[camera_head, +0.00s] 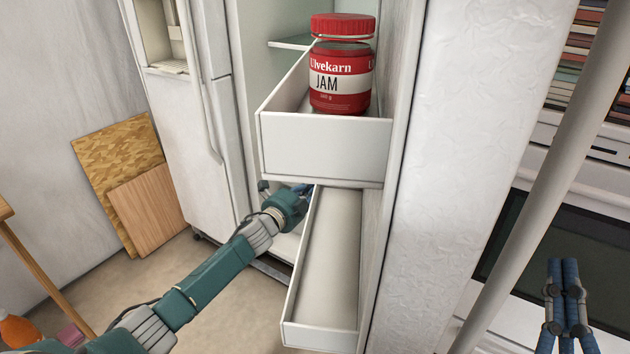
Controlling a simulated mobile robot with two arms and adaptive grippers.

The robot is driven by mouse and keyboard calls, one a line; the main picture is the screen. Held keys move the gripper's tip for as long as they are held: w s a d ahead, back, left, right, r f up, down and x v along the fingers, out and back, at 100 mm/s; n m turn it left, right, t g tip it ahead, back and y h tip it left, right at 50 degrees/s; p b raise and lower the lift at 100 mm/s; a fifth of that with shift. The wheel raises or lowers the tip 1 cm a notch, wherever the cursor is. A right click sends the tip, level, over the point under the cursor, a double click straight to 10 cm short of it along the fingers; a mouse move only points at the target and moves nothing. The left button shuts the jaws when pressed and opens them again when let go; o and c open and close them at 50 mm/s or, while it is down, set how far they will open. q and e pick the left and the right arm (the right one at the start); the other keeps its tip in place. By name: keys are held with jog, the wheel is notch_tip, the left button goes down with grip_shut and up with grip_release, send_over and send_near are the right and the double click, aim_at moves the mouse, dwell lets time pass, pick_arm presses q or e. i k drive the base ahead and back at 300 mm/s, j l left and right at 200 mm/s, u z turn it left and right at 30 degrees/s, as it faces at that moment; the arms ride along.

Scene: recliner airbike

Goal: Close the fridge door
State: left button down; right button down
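The fridge door (460,140) stands open, its white textured face toward the right. Two white bins sit along its inner side: the upper bin (325,150) holds a red-lidded jam jar (341,78), and the lower bin (325,270) looks empty. My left arm reaches in from the lower left to the fridge opening. My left gripper (302,188) is mostly hidden behind the bins, so its fingers and any contact with the door cannot be made out. My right gripper (563,262) is at the lower right, fingers together and empty, apart from the door.
The other fridge door (190,135), with dispenser and handle, appears closed at left. A glass shelf (290,42) shows inside. Wooden boards (145,205) lean on the wall. An oven (570,245) stands right of the door. Floor (235,310) is clear before the fridge.

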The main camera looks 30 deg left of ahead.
aim_at(410, 194)
jog(key=k+j, duration=0.1)
jog(key=k, duration=0.9)
